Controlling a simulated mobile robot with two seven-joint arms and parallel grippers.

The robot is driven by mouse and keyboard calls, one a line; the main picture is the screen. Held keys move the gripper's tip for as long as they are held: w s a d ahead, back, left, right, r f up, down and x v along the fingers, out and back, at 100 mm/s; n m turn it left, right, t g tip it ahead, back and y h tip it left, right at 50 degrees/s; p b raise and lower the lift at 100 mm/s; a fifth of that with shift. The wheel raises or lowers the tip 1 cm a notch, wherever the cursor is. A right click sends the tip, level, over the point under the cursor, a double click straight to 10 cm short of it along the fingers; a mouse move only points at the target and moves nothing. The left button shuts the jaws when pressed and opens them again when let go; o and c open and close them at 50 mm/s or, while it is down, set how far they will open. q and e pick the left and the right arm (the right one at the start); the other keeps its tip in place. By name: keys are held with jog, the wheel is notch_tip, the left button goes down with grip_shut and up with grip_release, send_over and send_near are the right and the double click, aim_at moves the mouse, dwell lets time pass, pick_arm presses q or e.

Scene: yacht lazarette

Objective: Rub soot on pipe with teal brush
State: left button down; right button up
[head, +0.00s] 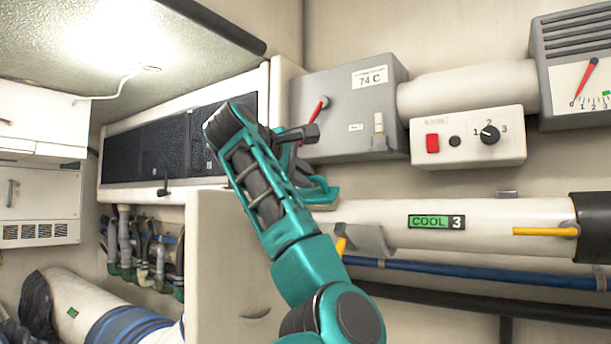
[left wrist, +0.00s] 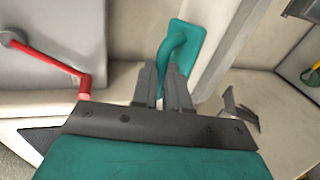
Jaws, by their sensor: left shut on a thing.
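The teal brush (head: 322,192) is in my left gripper (head: 306,160), partly hidden by its fingers and arm. In the left wrist view the fingers (left wrist: 168,82) are closed on the handle of the brush (left wrist: 187,52), with its flat teal plate beyond them. The white pipe (head: 510,212) with a green "COOL 3" label runs across the right of the head view. The brush is near the pipe's left part, at its upper edge; I cannot tell whether they touch. I see no soot on the visible part of the pipe. My right gripper is not in view.
A grey box (head: 345,95) with a red lever (head: 318,108) is behind the gripper. The lever is also close in the left wrist view (left wrist: 50,62). A white control box (head: 468,138) is above the pipe. Yellow handles (head: 540,231) and a blue hose (head: 480,276) are along the wall.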

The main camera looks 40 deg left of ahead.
pick_arm(q)
jog(key=s+r, duration=0.3)
jog(key=r, duration=0.1)
jog(key=shift+s+d+r, duration=0.25)
jog(key=shift+s+r, duration=0.1)
jog(key=shift+s, duration=0.05)
dwell(0.4)
jog(key=shift+s+d+r, duration=0.1)
jog(key=shift+s+r, duration=0.85)
jog(key=shift+r, duration=0.15)
